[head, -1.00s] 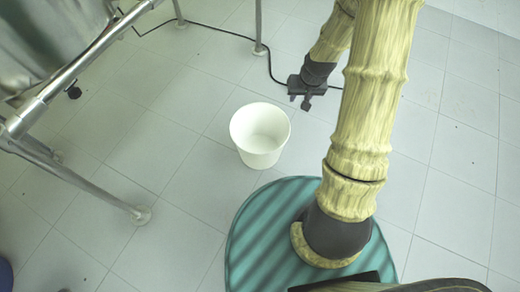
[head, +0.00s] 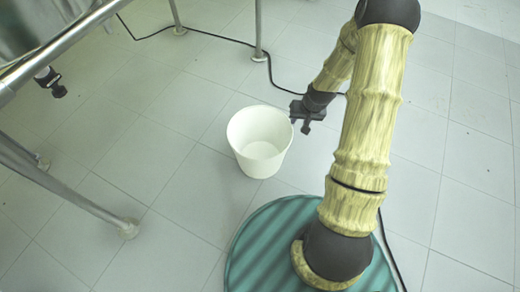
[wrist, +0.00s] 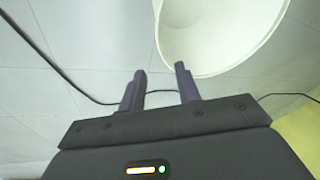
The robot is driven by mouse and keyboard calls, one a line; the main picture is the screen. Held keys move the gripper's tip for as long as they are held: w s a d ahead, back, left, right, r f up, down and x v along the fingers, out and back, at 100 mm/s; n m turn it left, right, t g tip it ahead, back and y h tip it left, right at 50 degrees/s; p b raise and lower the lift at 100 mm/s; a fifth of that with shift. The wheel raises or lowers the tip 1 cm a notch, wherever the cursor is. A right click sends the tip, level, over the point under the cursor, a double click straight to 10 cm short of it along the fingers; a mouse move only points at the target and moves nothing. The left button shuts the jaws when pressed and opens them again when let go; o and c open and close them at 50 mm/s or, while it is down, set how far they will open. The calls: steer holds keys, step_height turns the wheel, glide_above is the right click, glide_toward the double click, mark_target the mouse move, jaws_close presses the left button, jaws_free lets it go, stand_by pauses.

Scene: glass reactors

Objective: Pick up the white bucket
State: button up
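The white bucket (head: 260,135) stands upright and open-topped on the tiled floor, near the middle of the head view. My gripper (head: 307,128) is just right of the bucket's rim in that view, pointing down. In the wrist view, the bucket (wrist: 222,35) fills the upper right, with its rim and inside showing. The two dark fingers of my gripper (wrist: 162,74) are apart with nothing between them. The left finger points just outside the bucket's left edge, and the right fingertip overlaps its rim. I cannot tell whether it touches.
A metal frame with legs (head: 75,200) stands at the left. A black cable (head: 225,38) runs over the floor behind the bucket. My green round base is in front of the bucket. The floor (head: 150,120) left of the bucket is clear.

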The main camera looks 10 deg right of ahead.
mark_target(290, 134)
steer(key=b+x, duration=0.6)
steer(key=x, duration=0.5)
steer(key=shift+a+f, duration=0.1)
steer(key=b+x, duration=0.3)
steer(key=shift+s+a+b, duration=0.1)
steer(key=shift+s+b, duration=0.1)
steer(key=shift+b, duration=0.1)
steer(key=shift+b+x, duration=0.85)
steer(key=shift+x, duration=0.25)
steer(key=shift+c, duration=0.4)
jaws_close()
